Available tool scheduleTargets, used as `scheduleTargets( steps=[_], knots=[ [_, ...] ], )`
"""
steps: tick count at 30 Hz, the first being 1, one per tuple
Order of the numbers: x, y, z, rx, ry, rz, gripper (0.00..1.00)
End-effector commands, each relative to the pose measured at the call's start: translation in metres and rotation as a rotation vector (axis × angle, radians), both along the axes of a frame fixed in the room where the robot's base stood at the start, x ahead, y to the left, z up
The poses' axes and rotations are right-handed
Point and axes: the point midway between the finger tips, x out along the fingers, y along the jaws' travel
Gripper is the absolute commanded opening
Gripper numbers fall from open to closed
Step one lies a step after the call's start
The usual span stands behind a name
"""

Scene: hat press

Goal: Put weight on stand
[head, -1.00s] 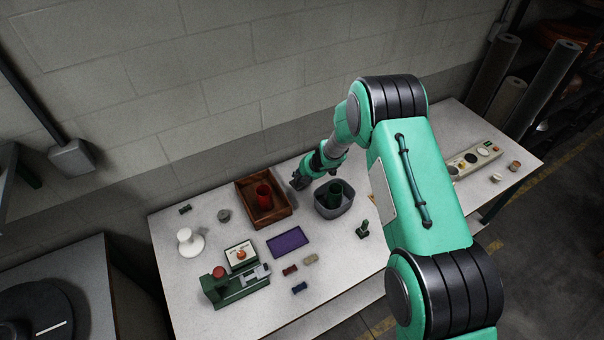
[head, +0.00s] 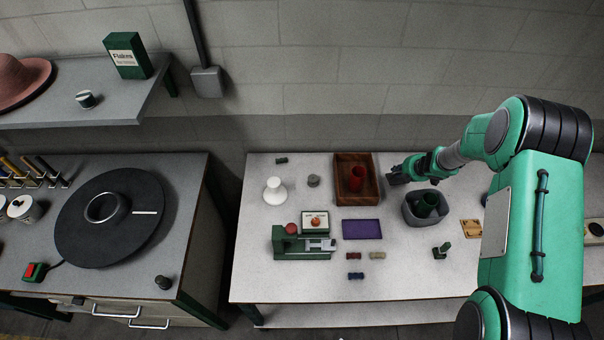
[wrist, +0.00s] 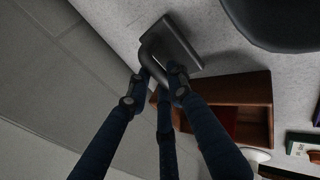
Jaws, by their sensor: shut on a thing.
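My gripper (head: 402,170) is near the back of the white table, between the wooden tray and the grey bin. In the wrist view its fingers (wrist: 160,88) are shut on the handle of a dark grey weight (wrist: 178,45), a block with a curved handle. In the head view the weight (head: 397,179) is a small dark shape at the fingertips. I cannot tell whether it touches the table. A white stand (head: 275,192) with a wide round base is at the table's left. I cannot tell whether this is the task's stand.
The wooden tray (head: 341,197) holds a red cup (head: 356,179). A small grey object (head: 313,181), a purple mat (head: 361,229) and a green press-like device (head: 290,241) are on the table. A turntable (head: 75,225) is at left.

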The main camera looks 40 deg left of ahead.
Motion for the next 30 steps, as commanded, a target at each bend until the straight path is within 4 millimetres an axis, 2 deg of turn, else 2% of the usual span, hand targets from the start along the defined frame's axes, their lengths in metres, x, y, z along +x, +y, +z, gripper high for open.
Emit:
scheduleTargets(
  steps=[5,8,11,21,30],
  knots=[
    [0.002,0.001,0.016,0.002,-0.004,0.001,0.0],
    [0.002,0.001,0.031,0.002,-0.006,0.001,0.0],
    [0.002,0.001,0.051,0.003,-0.006,0.001,0.0],
    [0.002,0.001,0.143,0.002,-0.007,0.002,0.0],
    [0.001,0.001,0.199,0.002,-0.004,0.001,0.0]
  ],
)
